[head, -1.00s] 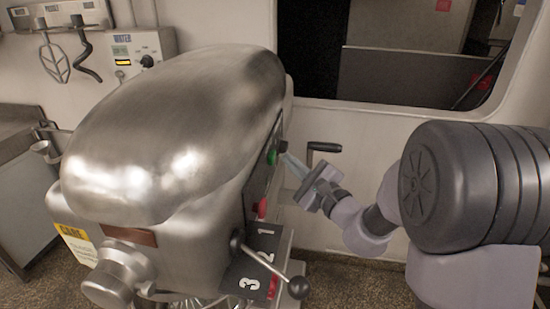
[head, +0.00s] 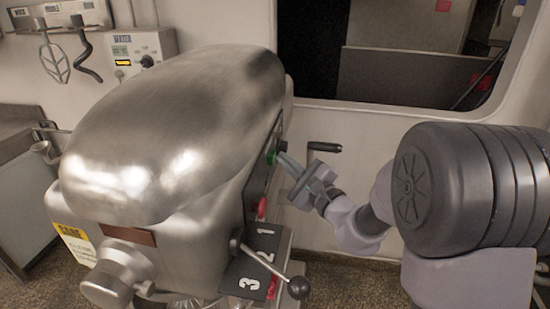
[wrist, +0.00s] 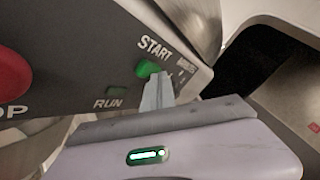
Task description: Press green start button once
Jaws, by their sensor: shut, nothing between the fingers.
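The green start button (head: 271,157) is on the dark control panel on the right side of the large metal mixer (head: 170,130). In the wrist view the green button (wrist: 147,69) sits under the word START. My gripper (head: 283,158) is shut and empty, its fingertips at the button. In the wrist view the gripper tips (wrist: 160,78) overlap the button's lower right edge. Whether they touch it or push it in, I cannot tell.
A large red STOP button (wrist: 12,75) and a small RUN lamp (wrist: 116,91) are on the same panel. A speed lever with a black knob (head: 298,287) sticks out below. A dark handle (head: 324,147) is on the wall behind my gripper.

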